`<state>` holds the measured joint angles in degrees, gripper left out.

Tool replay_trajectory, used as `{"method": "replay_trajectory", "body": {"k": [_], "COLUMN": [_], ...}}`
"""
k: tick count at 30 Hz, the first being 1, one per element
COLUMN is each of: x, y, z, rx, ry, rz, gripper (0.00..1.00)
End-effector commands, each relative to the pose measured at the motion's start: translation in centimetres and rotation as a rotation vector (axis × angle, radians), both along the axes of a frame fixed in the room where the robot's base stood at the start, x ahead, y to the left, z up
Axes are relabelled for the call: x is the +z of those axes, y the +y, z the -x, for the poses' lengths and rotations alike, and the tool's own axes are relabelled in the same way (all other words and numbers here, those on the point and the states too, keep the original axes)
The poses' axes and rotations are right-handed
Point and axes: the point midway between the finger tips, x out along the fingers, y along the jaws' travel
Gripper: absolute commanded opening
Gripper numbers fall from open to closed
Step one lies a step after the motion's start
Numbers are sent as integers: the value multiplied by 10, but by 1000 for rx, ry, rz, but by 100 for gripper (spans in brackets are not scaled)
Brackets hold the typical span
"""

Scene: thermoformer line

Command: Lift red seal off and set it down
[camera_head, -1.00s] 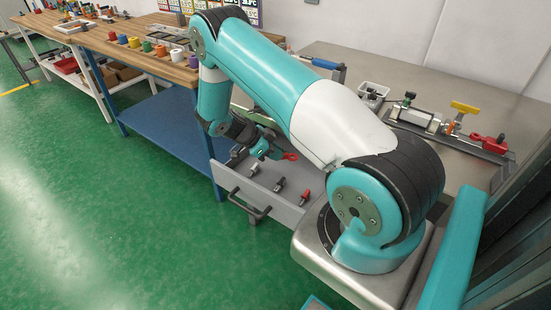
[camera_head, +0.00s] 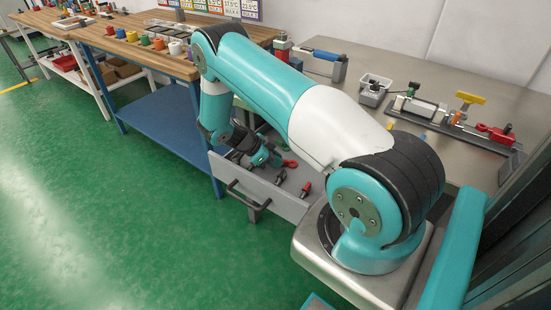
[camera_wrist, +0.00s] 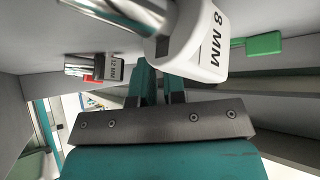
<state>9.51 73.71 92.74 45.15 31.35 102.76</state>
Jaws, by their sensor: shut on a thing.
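My gripper (camera_head: 280,161) is low over the open grey drawer (camera_head: 265,187), pointing right in the head view. It is shut on the red seal (camera_head: 291,164), a small red loop sticking out past the fingertips. In the wrist view, a white block marked 8 MM (camera_wrist: 205,42) with a metal shank covers my fingertips, so the seal does not show there. The block looks very near my fingers; I cannot tell whether they touch it.
The drawer also holds a dark 12 MM tool (camera_wrist: 113,70) and a red-ended tool (camera_head: 306,189). On the steel bench (camera_head: 440,150) stand a toggle clamp with a red part (camera_head: 495,134) and a small tray (camera_head: 376,88). Coloured cups (camera_head: 145,41) line the wooden bench.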

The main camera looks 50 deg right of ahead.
Motion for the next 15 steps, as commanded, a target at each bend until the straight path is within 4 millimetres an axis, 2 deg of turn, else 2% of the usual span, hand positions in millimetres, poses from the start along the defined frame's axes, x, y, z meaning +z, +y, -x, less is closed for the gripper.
{"method": "replay_trajectory", "body": {"k": [5, 6, 9, 15], "x": [0, 0, 0, 0], "y": [0, 0, 0, 0], "z": [0, 0, 0, 0], "rx": [0, 0, 0, 1], "ry": [0, 0, 0, -1], "rz": [0, 0, 0, 0], "gripper": [0, 21, 41, 41]}}
